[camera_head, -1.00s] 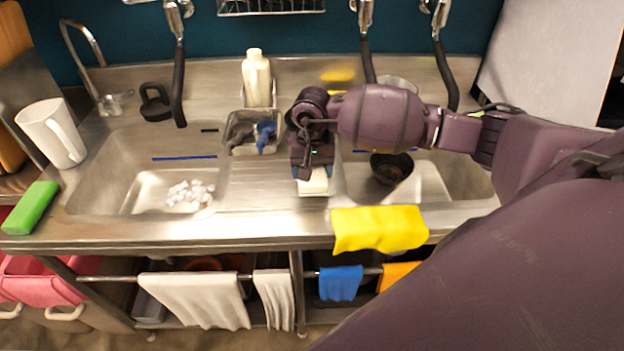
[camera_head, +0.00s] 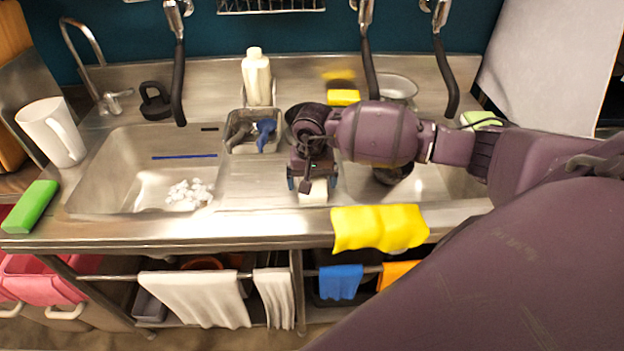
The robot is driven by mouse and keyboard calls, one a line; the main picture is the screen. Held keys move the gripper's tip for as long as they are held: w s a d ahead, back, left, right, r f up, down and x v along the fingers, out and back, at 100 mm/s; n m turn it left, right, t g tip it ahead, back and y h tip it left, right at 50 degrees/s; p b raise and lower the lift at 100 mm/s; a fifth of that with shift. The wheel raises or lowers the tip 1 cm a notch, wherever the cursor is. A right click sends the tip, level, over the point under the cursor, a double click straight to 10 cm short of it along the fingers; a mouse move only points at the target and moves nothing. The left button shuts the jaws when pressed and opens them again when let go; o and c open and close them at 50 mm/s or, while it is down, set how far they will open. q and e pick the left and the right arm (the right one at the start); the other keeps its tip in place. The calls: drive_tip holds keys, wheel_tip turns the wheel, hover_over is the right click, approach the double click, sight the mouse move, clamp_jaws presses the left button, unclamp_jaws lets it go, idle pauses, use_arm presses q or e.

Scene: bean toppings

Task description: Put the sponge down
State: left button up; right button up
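A small pale, whitish sponge (camera_head: 314,193) sits on the steel divider between the two sink basins, near the front edge of the counter. My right gripper (camera_head: 312,185) is directly over it, pointing down. Its blue-tipped fingers are spread, one on each side of the sponge, with a gap visible. The upper part of the sponge is hidden by the gripper. My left gripper is not in view.
A yellow cloth (camera_head: 378,228) hangs over the front edge. A steel container (camera_head: 236,150) and a white bottle (camera_head: 257,80) stand behind. A yellow sponge (camera_head: 343,97) lies at the back, a green block (camera_head: 30,206) at the left. White bits (camera_head: 188,194) lie in the left basin.

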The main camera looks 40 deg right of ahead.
sight(312, 178)
drive_tip(key=shift+r, duration=0.4)
wheel_tip(312, 178, up, 12)
drive_tip(key=shift+f+b, duration=0.25)
drive_tip(key=shift+b, duration=0.2)
idle(0.4)
